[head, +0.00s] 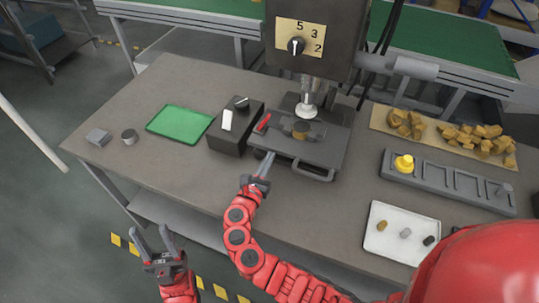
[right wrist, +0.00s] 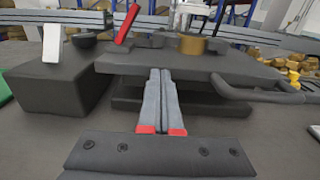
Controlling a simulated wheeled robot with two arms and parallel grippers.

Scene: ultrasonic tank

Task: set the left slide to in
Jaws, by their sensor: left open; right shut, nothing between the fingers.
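The grey plate (head: 325,153) with a bar handle (head: 313,173) on its front edge sits under the press. It looks like the slide, but I cannot tell for sure which part is the left slide. In the right wrist view the upper plate (right wrist: 190,66) lies above a lower slab, with the handle (right wrist: 255,92) at the right. A red lever (head: 262,122) and a brass round piece (head: 301,130) are on top. My right gripper (head: 265,163) is shut and empty, its tips close to the plate's front left edge. My left gripper (head: 163,243) is open and empty, in front of the table.
A dark box (head: 228,145) with a white rocker and a knob stands left of the plate. A green mat (head: 180,124) lies further left. A dial panel (head: 300,37) hangs above. A white tray (head: 398,249) and a grey rack (head: 440,185) lie right.

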